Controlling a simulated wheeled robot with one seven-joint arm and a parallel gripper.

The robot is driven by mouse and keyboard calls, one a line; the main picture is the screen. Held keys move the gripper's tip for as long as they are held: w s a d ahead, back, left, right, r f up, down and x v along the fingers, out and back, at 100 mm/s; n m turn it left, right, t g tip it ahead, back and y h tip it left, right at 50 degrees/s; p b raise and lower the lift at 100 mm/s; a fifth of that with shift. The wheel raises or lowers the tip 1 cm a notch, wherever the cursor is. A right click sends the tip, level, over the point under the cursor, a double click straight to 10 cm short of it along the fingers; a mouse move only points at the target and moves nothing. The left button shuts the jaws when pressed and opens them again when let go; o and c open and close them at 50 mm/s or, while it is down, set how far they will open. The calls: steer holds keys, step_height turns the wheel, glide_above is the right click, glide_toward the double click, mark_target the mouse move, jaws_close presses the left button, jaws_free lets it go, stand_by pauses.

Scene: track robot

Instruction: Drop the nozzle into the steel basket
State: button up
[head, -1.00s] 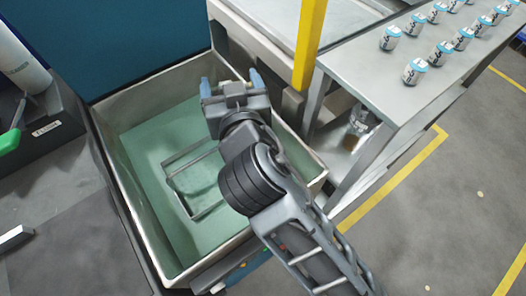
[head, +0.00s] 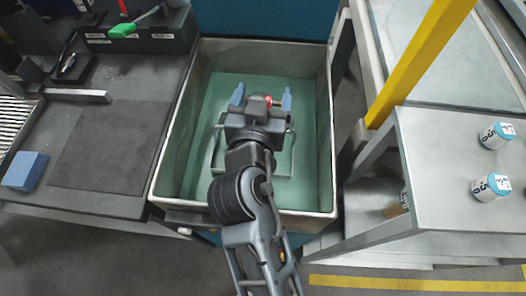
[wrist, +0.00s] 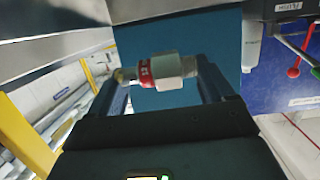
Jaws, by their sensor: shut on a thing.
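My gripper (head: 262,97) is shut on the nozzle and holds it above the tub. The nozzle (wrist: 163,70) is a short white piece with a red band and a pale tip, lying across between the two blue-grey fingers. In the head view only a small red part of the nozzle (head: 268,101) shows between the fingertips. The steel basket (head: 291,155) is a rectangular wire frame low in the green-bottomed tub. My gripper and wrist cover much of it from above, so its inside is mostly hidden. The fingertips appear beyond its far edge in the head view.
The deep metal-walled tub (head: 327,165) surrounds the basket. A dark bench with a mat (head: 108,150), a blue block (head: 25,171) and a green-handled tool (head: 123,30) is at left. A yellow post (head: 420,60) and a steel table (head: 440,185) with labelled cans stand at right.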

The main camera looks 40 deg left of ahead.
steer(key=shift+f+b, duration=0.95)
steer(key=shift+f, duration=0.95)
steer(key=o, duration=1)
steer(key=shift+c, duration=0.2)
steer(key=r, duration=0.4)
steer(key=shift+d+r, duration=0.25)
steer(key=shift+d, duration=0.05)
steer(key=d+r, duration=0.6)
steer(key=d, duration=0.5)
steer(key=shift+r, duration=0.25)
